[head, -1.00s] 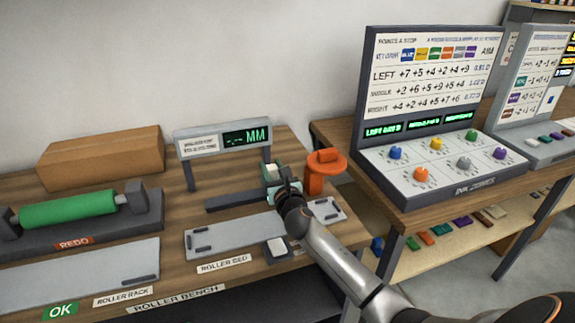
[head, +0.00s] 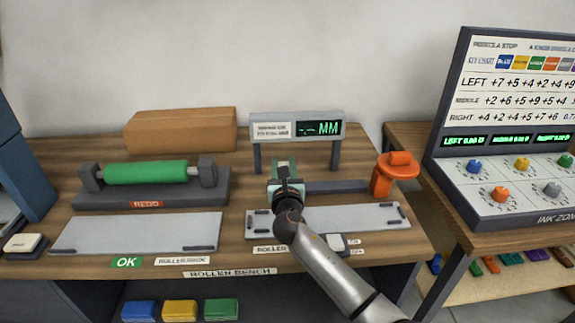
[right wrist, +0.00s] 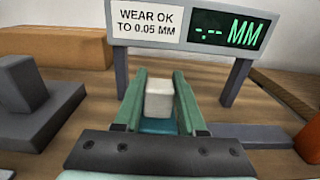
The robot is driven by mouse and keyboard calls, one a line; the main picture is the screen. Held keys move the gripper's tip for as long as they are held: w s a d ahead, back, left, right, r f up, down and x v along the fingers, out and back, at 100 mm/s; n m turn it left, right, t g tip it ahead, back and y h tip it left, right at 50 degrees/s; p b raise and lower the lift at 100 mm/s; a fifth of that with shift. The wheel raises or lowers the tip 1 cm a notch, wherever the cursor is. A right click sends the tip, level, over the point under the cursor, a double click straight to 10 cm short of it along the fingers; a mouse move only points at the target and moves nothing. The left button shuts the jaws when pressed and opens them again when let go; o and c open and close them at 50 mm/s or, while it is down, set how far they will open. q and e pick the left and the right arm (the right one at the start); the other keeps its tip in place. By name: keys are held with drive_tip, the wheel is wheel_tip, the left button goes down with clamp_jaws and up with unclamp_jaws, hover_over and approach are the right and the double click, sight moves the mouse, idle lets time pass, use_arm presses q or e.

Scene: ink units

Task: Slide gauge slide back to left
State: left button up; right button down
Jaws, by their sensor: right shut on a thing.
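My right gripper (head: 284,168) reaches over the roller bench at the left part of the dark gauge rail (head: 338,187), below the gauge display (head: 318,129). In the right wrist view its green fingers (right wrist: 159,80) are shut on the white block of the gauge slide (right wrist: 159,102). A blue-teal part shows under the block between the fingers. In the head view the gripper mostly hides the slide. The bare rail runs out to the right of the gripper, and its left end is hidden. The display shows dashes and MM. My left gripper is not in view.
An orange post with a round top (head: 390,172) stands at the rail's right end. A grey roller bed plate (head: 350,217) lies in front. A green roller (head: 146,172) on its stand is at the left, with a cardboard box (head: 180,130) behind.

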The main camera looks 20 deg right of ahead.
drive_tip(key=shift+a, duration=0.3)
drive_tip(key=c, duration=0.9)
unclamp_jaws()
drive_tip(key=shift+o, duration=0.7)
drive_tip(key=shift+a+f, duration=0.1)
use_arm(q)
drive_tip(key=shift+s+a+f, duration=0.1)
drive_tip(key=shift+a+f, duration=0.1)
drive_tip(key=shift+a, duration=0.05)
use_arm(e)
drive_tip(key=shift+s, duration=0.5)
drive_tip(key=p+v, duration=0.1)
drive_tip(key=v, duration=1)
drive_tip(key=shift+s+p, duration=0.2)
drive_tip(key=shift+p, duration=0.15)
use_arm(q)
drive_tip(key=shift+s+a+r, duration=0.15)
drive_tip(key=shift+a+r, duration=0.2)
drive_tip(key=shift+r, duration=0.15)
